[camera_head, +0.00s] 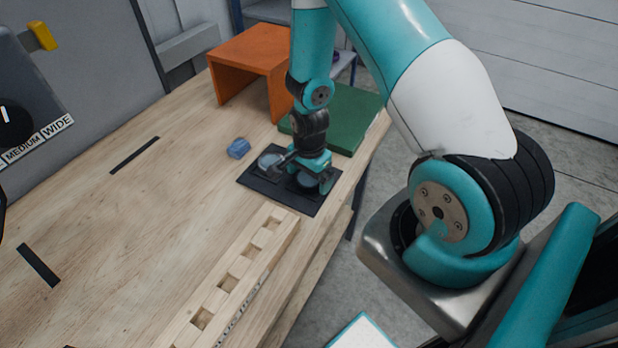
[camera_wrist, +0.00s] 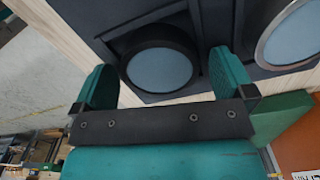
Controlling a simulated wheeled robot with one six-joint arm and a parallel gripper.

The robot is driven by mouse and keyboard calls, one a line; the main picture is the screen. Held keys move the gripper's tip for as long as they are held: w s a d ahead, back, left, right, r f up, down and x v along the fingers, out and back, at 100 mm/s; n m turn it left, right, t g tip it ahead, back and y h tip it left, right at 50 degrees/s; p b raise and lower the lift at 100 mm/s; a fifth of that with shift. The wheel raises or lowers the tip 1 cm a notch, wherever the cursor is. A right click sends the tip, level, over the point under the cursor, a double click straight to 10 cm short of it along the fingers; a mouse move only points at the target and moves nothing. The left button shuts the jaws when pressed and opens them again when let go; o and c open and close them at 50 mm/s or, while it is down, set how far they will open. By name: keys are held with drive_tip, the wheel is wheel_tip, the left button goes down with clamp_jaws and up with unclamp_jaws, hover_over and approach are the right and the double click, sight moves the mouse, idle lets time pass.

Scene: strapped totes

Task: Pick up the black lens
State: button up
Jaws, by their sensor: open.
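The black lens (camera_wrist: 160,68) has a dark round rim and pale blue glass, and lies in a dark tray (camera_wrist: 215,25). My gripper (camera_wrist: 161,80) is open, with one teal finger on each side of the lens in the wrist view. I cannot tell whether the fingers touch its rim. A second lens with a silver rim (camera_wrist: 291,35) lies to the right in the same tray. In the head view my gripper (camera_head: 312,172) is low over the right part of the tray (camera_head: 253,180) and partly hides the black lens, with the silver-rimmed lens (camera_head: 270,160) to its left.
A small blue object (camera_head: 238,148) lies left of the tray. A green board (camera_head: 345,120) and an orange stand (camera_head: 250,58) are behind it. A slotted wooden rail (camera_head: 240,265) lies in front, near the table's right edge. The table's left-middle is mostly clear.

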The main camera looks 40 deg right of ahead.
drive_tip(key=c, duration=1)
drive_tip(key=shift+c, duration=0.2)
